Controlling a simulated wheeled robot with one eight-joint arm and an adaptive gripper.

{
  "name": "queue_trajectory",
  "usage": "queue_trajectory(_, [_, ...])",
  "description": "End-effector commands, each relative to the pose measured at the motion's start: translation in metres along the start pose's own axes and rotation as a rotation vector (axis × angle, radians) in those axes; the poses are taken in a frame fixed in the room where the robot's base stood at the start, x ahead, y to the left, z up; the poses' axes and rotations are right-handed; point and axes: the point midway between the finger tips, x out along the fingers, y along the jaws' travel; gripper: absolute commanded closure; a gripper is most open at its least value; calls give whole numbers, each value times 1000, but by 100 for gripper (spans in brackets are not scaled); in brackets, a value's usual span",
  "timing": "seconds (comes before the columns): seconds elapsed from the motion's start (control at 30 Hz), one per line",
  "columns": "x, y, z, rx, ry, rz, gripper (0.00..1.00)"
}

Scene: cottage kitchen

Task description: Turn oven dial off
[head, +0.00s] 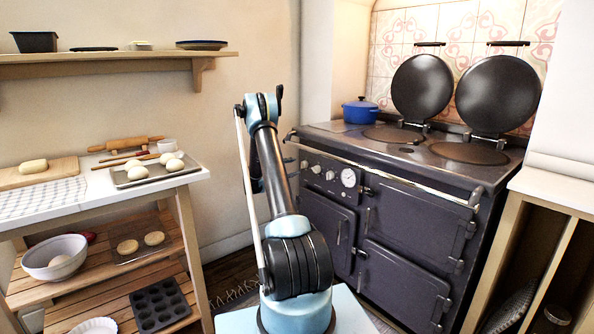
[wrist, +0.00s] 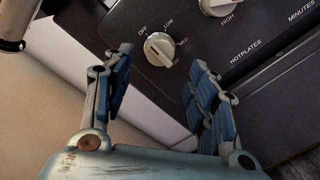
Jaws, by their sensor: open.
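In the head view, dials (head: 316,169) sit in a row on the dark stove (head: 410,215), left of a white gauge (head: 348,178).
A second dial (wrist: 218,5) is close by at the upper right in the wrist view. A metal rail (head: 390,178) runs along the stove's front. A worktable with dough (head: 138,173) stands left of my arm. A blue pot (head: 360,111) sits on the stove's back left.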

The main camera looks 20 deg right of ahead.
Motion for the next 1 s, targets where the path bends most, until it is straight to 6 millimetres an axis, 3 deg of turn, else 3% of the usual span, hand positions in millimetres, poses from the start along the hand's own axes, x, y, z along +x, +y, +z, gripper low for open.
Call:
queue_trajectory(0.2, [-41,0,-1,0,3,1,47])
queue_trajectory(0.4, [-63,0,-1,0,2,1,47])
queue_trajectory(0.87, [-70,0,-1,0,1,-1,47])
queue_trajectory(1.0, [-71,4,8,13,10,-17,47])
